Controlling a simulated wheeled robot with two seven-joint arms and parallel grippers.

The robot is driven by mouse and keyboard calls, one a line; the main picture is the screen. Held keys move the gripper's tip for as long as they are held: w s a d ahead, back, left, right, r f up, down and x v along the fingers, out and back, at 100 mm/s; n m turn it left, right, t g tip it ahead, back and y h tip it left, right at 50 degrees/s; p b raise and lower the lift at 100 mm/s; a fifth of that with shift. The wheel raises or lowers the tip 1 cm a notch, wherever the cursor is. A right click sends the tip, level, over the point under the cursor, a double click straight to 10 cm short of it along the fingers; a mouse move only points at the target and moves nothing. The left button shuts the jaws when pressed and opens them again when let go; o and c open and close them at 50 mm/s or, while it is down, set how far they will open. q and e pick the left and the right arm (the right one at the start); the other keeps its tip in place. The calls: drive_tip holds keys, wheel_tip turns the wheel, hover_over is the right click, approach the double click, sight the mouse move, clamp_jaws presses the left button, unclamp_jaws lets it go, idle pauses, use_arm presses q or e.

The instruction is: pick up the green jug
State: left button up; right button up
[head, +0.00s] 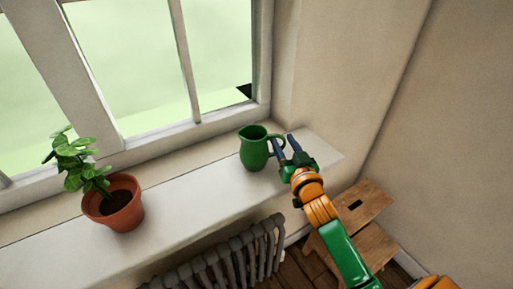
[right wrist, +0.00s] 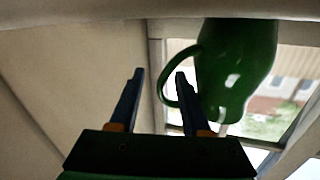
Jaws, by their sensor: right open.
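The green jug (head: 254,152) stands upright on the white windowsill, with its handle on the right side. My right gripper (head: 284,141) is open, its two dark fingers reaching to the jug's handle. In the right wrist view the scene appears upside down, and the jug (right wrist: 238,65) is at the upper right. Its handle loop (right wrist: 164,85) overlaps the right finger and shows partly in the gap between the fingers of the gripper (right wrist: 158,75). I cannot tell whether they touch. My left gripper is out of view.
A potted plant (head: 115,206) in a terracotta pot stands on the windowsill (head: 190,196) at left. The window is behind, and a wall closes the sill at right. A radiator (head: 235,262) and a wooden step stool (head: 362,205) are below. The sill between plant and jug is clear.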

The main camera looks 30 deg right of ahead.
drive_tip(key=shift+s+a+r, duration=0.1)
drive_tip(key=shift+s+r, duration=0.05)
drive_tip(key=shift+s, duration=0.1)
clamp_jaws()
drive_tip(key=shift+w, duration=0.1)
drive_tip(key=shift+w, duration=0.1)
idle(0.9)
